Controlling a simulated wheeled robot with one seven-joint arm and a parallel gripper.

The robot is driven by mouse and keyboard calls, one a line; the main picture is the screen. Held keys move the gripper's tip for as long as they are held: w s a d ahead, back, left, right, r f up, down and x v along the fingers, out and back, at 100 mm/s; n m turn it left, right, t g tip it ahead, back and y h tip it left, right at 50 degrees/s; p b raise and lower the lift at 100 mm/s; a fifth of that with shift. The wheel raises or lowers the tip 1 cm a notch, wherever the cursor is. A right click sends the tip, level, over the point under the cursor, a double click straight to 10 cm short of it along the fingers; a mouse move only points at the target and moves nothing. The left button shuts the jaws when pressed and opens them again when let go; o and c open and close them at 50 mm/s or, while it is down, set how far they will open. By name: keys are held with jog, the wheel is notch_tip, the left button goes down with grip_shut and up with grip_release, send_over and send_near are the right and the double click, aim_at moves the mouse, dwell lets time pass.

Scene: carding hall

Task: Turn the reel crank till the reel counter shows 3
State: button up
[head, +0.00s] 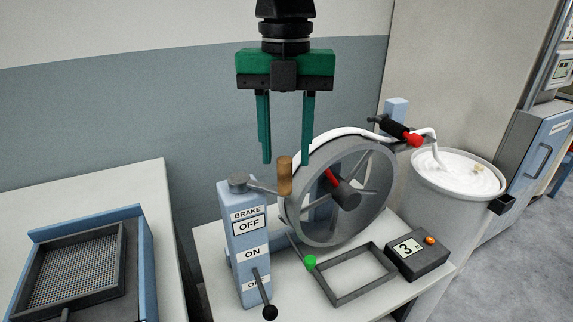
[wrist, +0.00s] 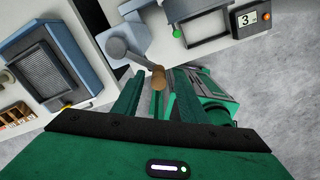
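The crank's wooden handle (head: 285,176) stands upright at the end of a grey arm. That arm runs from a round grey hub (head: 238,182) on top of the blue brake post. The big grey reel (head: 376,212) stands just right of the handle. The reel counter (head: 417,256) shows 3, and it reads 3 in the wrist view too (wrist: 248,19). My green gripper (head: 286,164) points down over the handle, fingers apart. The handle's top is about level with the fingertips and between them; in the wrist view the handle (wrist: 158,77) shows between the fingers, with no clear contact.
The brake post (head: 247,245) displays OFF; its black-knobbed lever (head: 264,294) hangs down in front. A dark empty frame (head: 352,274) and a green knob (head: 310,262) are on the table. A white bin (head: 456,180) of sliver stands right, a mesh tray (head: 72,267) left.

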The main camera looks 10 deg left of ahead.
jog(key=shift+w+r, duration=0.1)
jog(key=shift+r, duration=2.7)
jog(key=w+d+f+m, duration=0.1)
jog(key=d+f+m, duration=0.3)
jog(key=d+m, duration=0.45)
jog(key=w+d+f+m, duration=0.1)
jog(key=d+f+m, duration=0.3)
jog(key=d, duration=0.7)
jog(key=w+d+f+m, duration=0.2)
jog(key=d+f+m, duration=0.1)
jog(key=d+m, duration=0.55)
jog(key=s+d+f+m, duration=0.7)
jog(key=s+d+m, duration=0.2)
jog(key=m, duration=0.2)
jog(key=s+d+f+m, duration=0.7)
jog(key=s+d+m, duration=0.2)
jog(key=m, duration=0.2)
jog(key=shift+s+d+f, duration=0.3)
jog(key=shift+s+d, duration=0.05)
jog(key=shift+d, duration=0.05)
